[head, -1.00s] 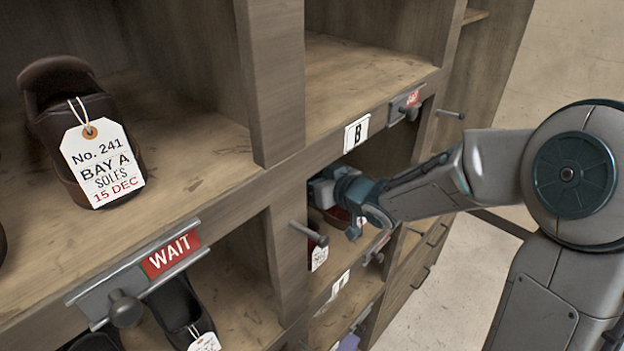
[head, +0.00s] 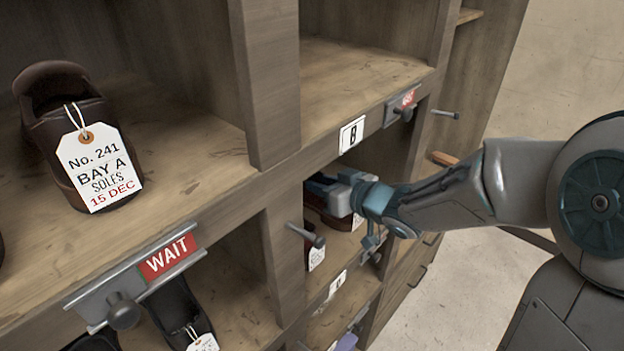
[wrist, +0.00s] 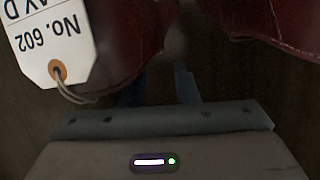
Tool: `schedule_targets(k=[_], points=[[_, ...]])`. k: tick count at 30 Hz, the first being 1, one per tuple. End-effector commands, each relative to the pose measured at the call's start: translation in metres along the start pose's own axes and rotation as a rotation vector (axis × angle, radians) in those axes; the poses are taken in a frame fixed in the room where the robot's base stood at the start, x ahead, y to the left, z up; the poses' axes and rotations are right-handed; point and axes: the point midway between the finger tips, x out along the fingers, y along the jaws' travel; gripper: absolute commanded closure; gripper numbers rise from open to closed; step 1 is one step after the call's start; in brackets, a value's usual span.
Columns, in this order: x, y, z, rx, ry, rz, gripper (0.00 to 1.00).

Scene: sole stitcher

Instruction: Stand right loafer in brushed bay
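Dark red loafers (head: 342,222) stand in the compartment below the B label, partly hidden by my gripper and the shelf post. A white tag (head: 316,258) hangs at their front. In the wrist view, one dark red loafer (wrist: 125,45) is at upper left with a tag (wrist: 50,38) reading No. 602 and a bay D marking. The other loafer (wrist: 275,22) is at upper right, with a narrow gap between them. My gripper (wrist: 160,82) has its fingers apart, close below the left loafer, which partly covers one finger. I cannot see any firm hold. In the head view my gripper (head: 335,190) is inside the compartment.
A brown loafer (head: 70,110) tagged No. 241 Bay A stands on the upper left shelf. Black shoes (head: 180,305) sit below the WAIT sign (head: 167,257). Metal pegs (head: 306,235) and shelf posts stick out near my arm. The shelf above B is empty.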

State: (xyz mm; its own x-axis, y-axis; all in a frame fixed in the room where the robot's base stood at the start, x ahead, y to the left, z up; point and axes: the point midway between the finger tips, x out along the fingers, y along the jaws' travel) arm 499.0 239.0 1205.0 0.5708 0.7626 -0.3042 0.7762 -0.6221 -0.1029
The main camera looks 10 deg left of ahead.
Motion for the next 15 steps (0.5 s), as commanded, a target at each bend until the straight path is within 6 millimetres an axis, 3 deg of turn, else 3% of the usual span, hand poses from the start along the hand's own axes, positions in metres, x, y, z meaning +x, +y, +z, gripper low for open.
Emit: schedule_targets(k=[6, 15], points=[[-0.041, 0.0, -0.001, -0.001, -0.002, 0.003, 0.72], [-0.067, 0.0, 0.0, 0.001, -0.001, 0.0, 0.72]])
